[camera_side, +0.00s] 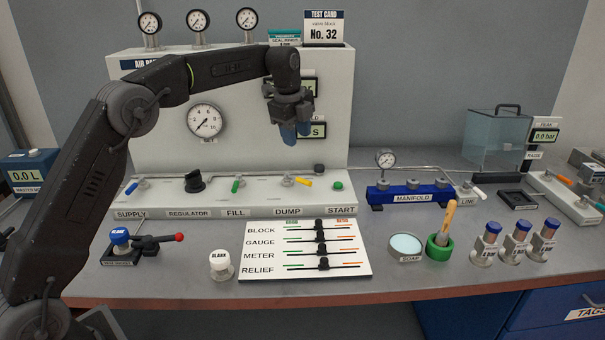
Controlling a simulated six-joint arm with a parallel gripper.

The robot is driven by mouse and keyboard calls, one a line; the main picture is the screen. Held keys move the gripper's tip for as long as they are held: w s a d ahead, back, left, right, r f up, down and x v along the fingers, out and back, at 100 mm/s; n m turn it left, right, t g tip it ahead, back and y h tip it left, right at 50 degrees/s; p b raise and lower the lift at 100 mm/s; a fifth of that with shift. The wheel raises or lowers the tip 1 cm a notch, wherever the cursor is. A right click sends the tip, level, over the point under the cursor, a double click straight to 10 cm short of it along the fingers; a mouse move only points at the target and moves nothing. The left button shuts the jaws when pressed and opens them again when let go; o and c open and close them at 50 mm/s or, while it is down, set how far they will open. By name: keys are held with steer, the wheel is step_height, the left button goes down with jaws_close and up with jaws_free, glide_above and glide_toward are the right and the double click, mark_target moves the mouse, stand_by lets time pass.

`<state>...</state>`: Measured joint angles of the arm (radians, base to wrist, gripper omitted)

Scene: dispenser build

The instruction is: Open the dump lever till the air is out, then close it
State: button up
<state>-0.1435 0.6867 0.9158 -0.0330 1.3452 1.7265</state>
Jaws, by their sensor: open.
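The dump lever (303,182) is a small yellow handle on the sloped front panel (145,200), above the DUMP label (288,211). It points to the right and slightly down. My gripper (296,134) hangs above and behind it in the picture, with blue fingertips pointing down. It is open, empty and apart from the lever. A round gauge (205,120) on the upright panel is at the left of my gripper. My gripper partly hides two digital displays on that panel.
The green fill lever (236,185) and black regulator knob (195,182) stand left of the dump lever. The green start button (338,186) is at its right. A slider board (305,250) lies in front. A blue manifold (410,193) stands further right.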

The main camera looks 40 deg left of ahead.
mark_target(304, 180)
steer(key=w+f, duration=0.1)
steer(key=f, duration=0.8)
steer(key=w+f, duration=0.1)
steer(key=f, duration=0.3)
steer(key=shift+w+f, duration=0.25)
steer(key=shift+w, duration=0.05)
steer(key=shift+c, duration=0.5)
jaws_close()
